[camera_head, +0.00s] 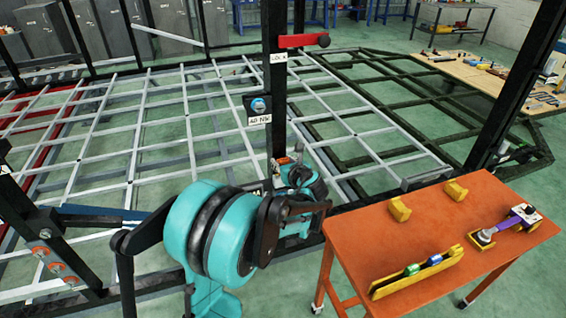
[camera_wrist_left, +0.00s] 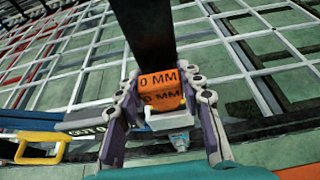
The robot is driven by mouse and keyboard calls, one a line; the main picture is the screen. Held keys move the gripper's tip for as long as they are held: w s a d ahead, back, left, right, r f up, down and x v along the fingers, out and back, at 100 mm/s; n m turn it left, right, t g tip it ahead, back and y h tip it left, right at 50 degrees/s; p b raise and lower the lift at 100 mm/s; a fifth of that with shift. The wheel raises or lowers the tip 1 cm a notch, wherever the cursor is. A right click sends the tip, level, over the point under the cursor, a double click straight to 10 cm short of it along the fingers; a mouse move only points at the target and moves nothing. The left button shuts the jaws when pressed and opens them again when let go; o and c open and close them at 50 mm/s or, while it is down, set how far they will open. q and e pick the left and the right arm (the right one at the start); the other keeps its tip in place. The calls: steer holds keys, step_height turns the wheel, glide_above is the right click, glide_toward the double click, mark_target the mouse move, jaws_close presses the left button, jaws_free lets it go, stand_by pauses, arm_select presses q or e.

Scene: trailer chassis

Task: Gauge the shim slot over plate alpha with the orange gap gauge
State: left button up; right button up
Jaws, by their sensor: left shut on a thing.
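The orange gap gauge (camera_wrist_left: 160,92), marked "0 MM" on two faces, sits between the fingers of my left gripper (camera_wrist_left: 165,108) in the wrist view. The gripper is shut on it, right in front of a dark upright post (camera_wrist_left: 143,30). In the head view, my left gripper (camera_head: 290,162) is beside the foot of the same post (camera_head: 278,110), largely hidden by my wrist. A light grey piece (camera_wrist_left: 170,121) shows just below the gauge. I cannot tell whether the gauge touches it or is in a slot. Plate alpha cannot be identified for certain. My right gripper is not in view.
An orange table (camera_head: 400,235) at the right holds yellow blocks (camera_head: 455,190), a yellow holder (camera_head: 417,272) and a purple-handled tool (camera_head: 505,226). The post carries a red lever (camera_head: 303,41) and a blue knob (camera_head: 259,105). A yellow handle (camera_wrist_left: 40,150) is left in the wrist view.

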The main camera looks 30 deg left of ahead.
mark_target(280, 147)
arm_select(q)
steer(key=shift+f+b, duration=1)
steer(key=shift+f, duration=0.3)
stand_by(1.0)
steer(key=shift+r+p, duration=3.05)
steer(key=shift+r, duration=1)
steer(key=shift+d, duration=0.1)
